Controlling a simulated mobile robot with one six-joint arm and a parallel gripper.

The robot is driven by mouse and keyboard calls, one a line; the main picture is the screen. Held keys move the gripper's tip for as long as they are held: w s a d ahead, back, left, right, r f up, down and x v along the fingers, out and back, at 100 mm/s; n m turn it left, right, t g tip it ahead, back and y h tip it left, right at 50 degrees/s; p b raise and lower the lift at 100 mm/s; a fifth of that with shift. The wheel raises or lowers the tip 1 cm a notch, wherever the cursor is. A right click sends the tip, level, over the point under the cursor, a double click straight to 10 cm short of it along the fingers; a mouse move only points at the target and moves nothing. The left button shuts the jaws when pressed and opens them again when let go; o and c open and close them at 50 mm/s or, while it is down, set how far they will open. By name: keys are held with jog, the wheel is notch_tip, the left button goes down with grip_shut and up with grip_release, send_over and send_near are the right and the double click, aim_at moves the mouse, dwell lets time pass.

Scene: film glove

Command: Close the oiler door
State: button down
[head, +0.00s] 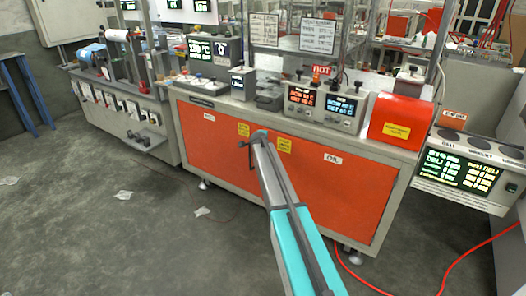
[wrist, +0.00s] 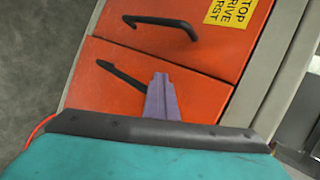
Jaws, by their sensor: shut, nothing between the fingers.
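The oiler door, marked "OIL" (head: 332,158), is the right orange panel (head: 340,195) of the cabinet front. It looks nearly flush with the left panel (head: 205,150); I cannot tell if it stands slightly ajar. In the wrist view two orange panels meet at a dark seam, each with a black bar handle, an upper one (wrist: 165,23) and a lower one (wrist: 118,72). My gripper (wrist: 160,82) is shut and empty, its purple fingers in front of the lower panel, beside that handle. In the head view my arm reaches the cabinet front near the seam and hides part of it.
Yellow labels are on both panels. Control boxes with displays (head: 325,105) stand on the cabinet top. A red cover (head: 398,120) and a grey unit with displays (head: 465,165) are at right. A red hose lies on the floor at lower right. Open floor (head: 130,240) lies at left.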

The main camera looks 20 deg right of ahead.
jog(key=shift+s+d+f, duration=0.15)
jog(key=shift+s+d, duration=0.1)
jog(key=shift+d, duration=0.2)
jog(key=shift+a, duration=0.1)
jog(key=s+a+r+b, duration=0.3)
jog(key=s+a+r, duration=0.2)
jog(key=a, duration=0.5)
jog(key=shift+a+r, duration=0.4)
jog(key=shift+r, duration=0.5)
